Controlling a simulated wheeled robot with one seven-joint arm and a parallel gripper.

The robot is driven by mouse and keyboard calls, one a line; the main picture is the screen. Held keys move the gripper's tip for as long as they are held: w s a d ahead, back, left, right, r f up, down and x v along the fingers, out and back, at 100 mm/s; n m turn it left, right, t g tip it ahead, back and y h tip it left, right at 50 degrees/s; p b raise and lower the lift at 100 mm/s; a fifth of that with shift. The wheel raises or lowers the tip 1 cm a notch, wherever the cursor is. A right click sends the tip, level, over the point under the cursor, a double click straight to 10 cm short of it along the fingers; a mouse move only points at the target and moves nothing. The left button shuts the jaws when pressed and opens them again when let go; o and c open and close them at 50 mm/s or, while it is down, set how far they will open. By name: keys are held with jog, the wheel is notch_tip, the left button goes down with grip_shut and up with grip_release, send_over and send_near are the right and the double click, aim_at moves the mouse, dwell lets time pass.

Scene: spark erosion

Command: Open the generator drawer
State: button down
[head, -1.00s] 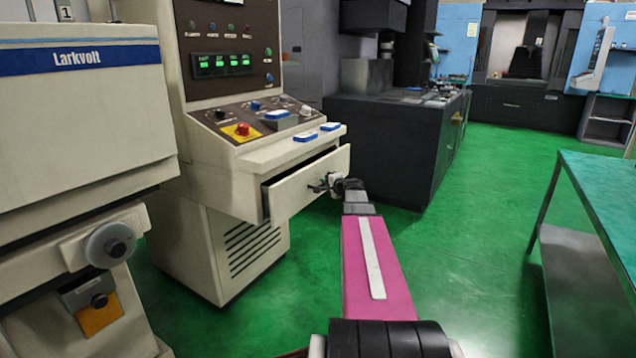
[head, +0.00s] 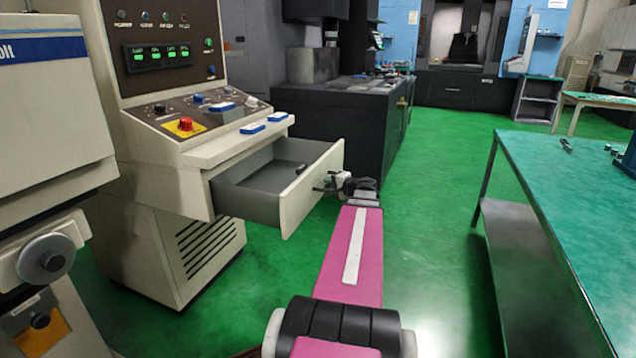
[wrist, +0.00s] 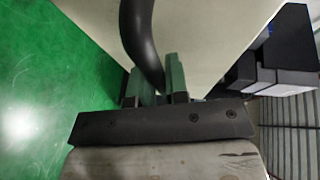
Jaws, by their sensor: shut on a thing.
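The generator drawer (head: 312,186) is a cream-fronted drawer with a grey inside, under the sloped control panel of the generator cabinet (head: 160,130). It stands well out from the cabinet, and a small dark object (head: 301,169) lies in it. My gripper (head: 328,184) is at the drawer front, shut on the dark curved handle. In the wrist view the handle (wrist: 140,40) runs down between my gripper's two greenish fingers (wrist: 158,88), with the pale drawer front (wrist: 205,35) behind it. The lower end of the handle is hidden by the fingers.
A green-topped workbench (head: 570,190) stands at the right. A dark machine cabinet (head: 345,120) is behind the drawer. A cream machine with a round knob (head: 45,260) is at the left. Green floor (head: 440,240) is free between the drawer and the workbench.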

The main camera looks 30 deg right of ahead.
jog(key=shift+s+d, duration=0.4)
jog(key=shift+s, duration=0.15)
jog(key=c, duration=1.1)
grip_release()
jog(key=shift+c, duration=0.2)
jog(key=v, duration=1)
jog(key=shift+s+d, duration=0.15)
jog(key=shift+s, duration=0.2)
